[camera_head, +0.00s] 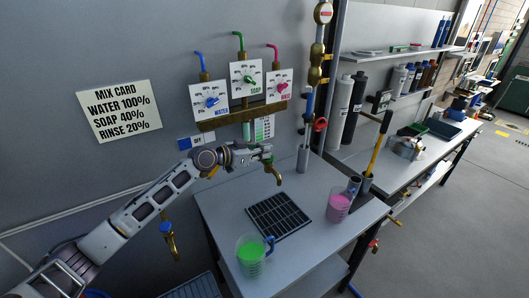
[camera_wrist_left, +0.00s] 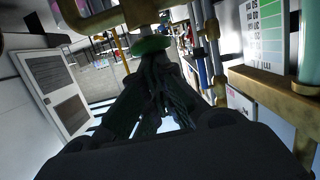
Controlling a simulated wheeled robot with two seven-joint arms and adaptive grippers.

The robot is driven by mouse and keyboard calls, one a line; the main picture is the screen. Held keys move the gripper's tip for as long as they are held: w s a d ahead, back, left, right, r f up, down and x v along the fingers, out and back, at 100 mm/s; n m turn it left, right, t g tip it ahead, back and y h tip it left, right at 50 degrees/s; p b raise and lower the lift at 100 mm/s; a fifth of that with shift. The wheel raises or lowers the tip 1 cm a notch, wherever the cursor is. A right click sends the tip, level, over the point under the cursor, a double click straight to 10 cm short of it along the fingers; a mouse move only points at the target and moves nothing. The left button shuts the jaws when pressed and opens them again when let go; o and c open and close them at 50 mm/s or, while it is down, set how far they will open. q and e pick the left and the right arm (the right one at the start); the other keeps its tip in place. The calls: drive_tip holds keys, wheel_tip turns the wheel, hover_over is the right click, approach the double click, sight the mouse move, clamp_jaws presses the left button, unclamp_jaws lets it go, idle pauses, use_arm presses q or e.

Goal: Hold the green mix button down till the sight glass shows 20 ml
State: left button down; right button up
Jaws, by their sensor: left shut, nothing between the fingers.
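My left gripper (camera_head: 243,157) is shut and empty, in front of the brass fittings under the dispenser. In the left wrist view its closed fingertips (camera_wrist_left: 153,62) are right at the round green mix button (camera_wrist_left: 150,45), beside a brass pipe. I cannot tell whether they touch it or whether it is pressed. The sight glass (camera_head: 246,131) is a pale green upright tube beside a green graduated scale card (camera_head: 265,127). Both also show at the upper right of the left wrist view, the glass (camera_wrist_left: 311,40) and the card (camera_wrist_left: 265,35). The level is too small to read. My right gripper is out of view.
Three dials, blue water (camera_head: 212,101), green soap (camera_head: 249,79) and red rinse (camera_head: 281,88), sit above. A brass spout (camera_head: 275,175) hangs over the bench with a black grate (camera_head: 279,216), a green-liquid jug (camera_head: 250,257) and a pink-liquid jug (camera_head: 339,207). A mix card (camera_head: 119,111) is on the wall.

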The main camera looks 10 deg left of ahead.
use_arm(q)
drive_tip(key=shift+s+a+f, duration=0.1)
drive_tip(key=shift+s+f, duration=0.05)
drive_tip(key=shift+f, duration=0.2)
drive_tip(key=v, duration=1.1)
drive_tip(key=shift+s+a+r, duration=0.15)
drive_tip(key=shift+a+r, duration=0.05)
drive_tip(key=shift+r, duration=0.3)
idle(0.7)
